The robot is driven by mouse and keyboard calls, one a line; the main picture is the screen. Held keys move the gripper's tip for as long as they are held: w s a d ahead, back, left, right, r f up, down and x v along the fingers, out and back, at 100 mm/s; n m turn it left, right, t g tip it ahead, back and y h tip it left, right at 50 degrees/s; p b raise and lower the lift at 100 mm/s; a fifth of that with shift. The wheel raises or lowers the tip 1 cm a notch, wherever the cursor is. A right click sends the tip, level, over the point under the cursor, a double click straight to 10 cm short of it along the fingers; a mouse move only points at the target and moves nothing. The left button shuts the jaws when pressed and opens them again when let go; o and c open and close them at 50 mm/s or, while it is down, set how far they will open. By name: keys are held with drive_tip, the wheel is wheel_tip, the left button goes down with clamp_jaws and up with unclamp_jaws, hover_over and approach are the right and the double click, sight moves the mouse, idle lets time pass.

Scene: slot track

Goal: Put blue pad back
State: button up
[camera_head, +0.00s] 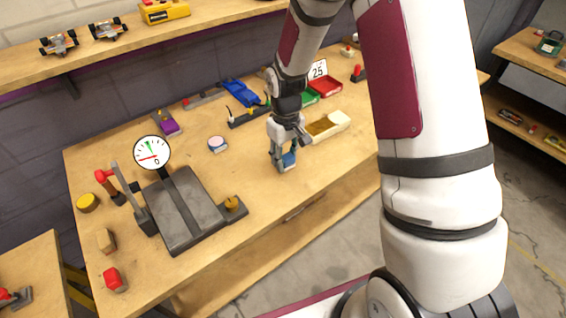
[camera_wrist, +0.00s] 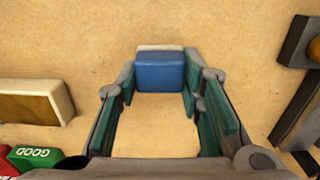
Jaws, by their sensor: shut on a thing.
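My gripper (camera_head: 284,160) points down over the middle of the workbench, near its front edge. It is shut on a blue pad (camera_wrist: 160,76), a small block with a pale beige strip along its far side. The pad also shows low between the fingers in the head view (camera_head: 289,160). It is at or just above the bench top; I cannot tell if it touches. A cream tray (camera_head: 339,122) with a brown inside lies just right of the gripper, and shows at the left of the wrist view (camera_wrist: 62,99).
A dark gauge device (camera_head: 185,212) with a dial (camera_head: 152,150) stands to the left. A round pale-topped tin (camera_head: 217,144), a purple block (camera_head: 170,126) and a blue car body (camera_head: 240,92) lie behind. Green (camera_head: 309,99) and red bins (camera_head: 326,88) are at back right. Bench around the gripper is clear.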

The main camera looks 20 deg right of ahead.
drive_tip(key=shift+w+a+f, duration=0.15)
drive_tip(key=shift+w+f, duration=0.1)
drive_tip(key=shift+w, duration=0.3)
drive_tip(key=shift+f, duration=1.55)
drive_tip(key=shift+f, duration=0.1)
drive_tip(key=o, duration=1.1)
drive_tip(key=shift+f, duration=0.1)
